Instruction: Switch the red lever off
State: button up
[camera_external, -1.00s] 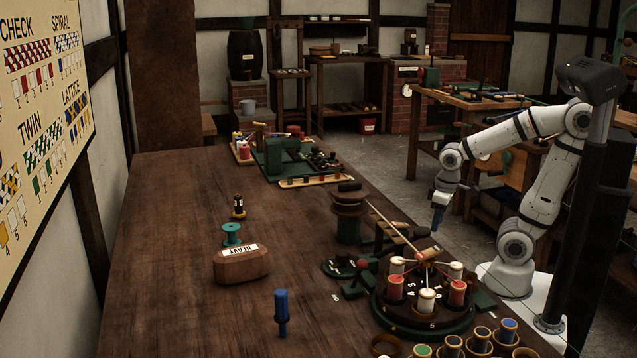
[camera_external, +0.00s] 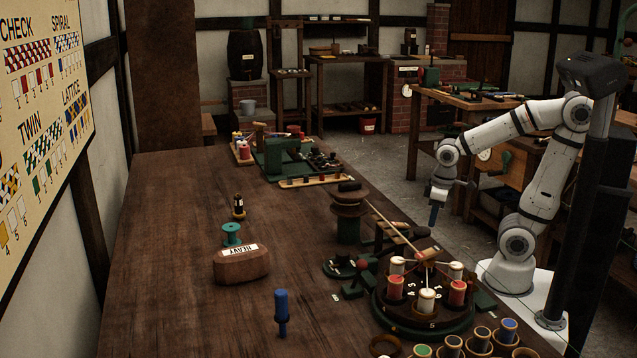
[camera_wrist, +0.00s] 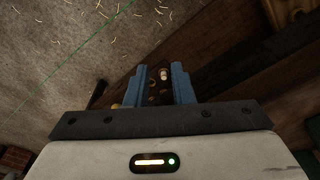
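A small red knob (camera_external: 362,264), which looks like the red lever's end, shows near the dark round wheel on the table. It sits by a green base (camera_external: 353,292); its exact position, on or off, is too small to tell. My gripper (camera_external: 434,216) hangs pointing down, behind and to the right of the knob in the external view, apart from it. In the wrist view, my gripper (camera_wrist: 159,70) has its two blue fingers apart with nothing held between them. I cannot make out the red lever in the wrist view.
The wheel (camera_external: 432,324) carries several thread spools and a slanted rod. A dark green post (camera_external: 348,228) stands left of my gripper. A wooden block marked HEAVY (camera_external: 241,267) and a blue peg (camera_external: 282,312) stand on the table (camera_external: 180,270). The table's left part is mostly clear.

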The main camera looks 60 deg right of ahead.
jog(key=w+a+r+n+p, duration=0.1)
jog(key=a+r+n+p, duration=0.1)
jog(key=a+r, duration=0.1)
jog(key=w+a+r+n+p, duration=0.2)
jog(key=a+r+n+p, duration=0.1)
jog(key=w+a+r+n+p, duration=0.2)
jog(key=a+r, duration=0.1)
jog(key=shift+a+n+t+y, duration=0.25)
jog(key=shift+n+t+y, duration=0.05)
jog(key=shift+t, duration=0.1)
grip_shut()
jog(key=a+r+n+y+p, duration=0.1)
jog(key=a+r+n+p, duration=0.35)
jog(key=a, duration=0.45)
jog(key=a+r+n+p, duration=0.4)
jog(key=a+n+p, duration=0.2)
jog(key=a, duration=0.2)
jog(key=s+a+r+n+y+p, duration=0.1)
jog(key=s+a+n+p, duration=0.1)
jog(key=a+n, duration=0.3)
jog(key=s+a+r+n+y+p, duration=0.1)
jog(key=s+a+n+p, duration=0.1)
jog(key=a+n, duration=0.3)
jog(key=a, duration=0.4)
jog(key=shift+s+t, duration=0.3)
jog(key=shift+n, duration=0.25)
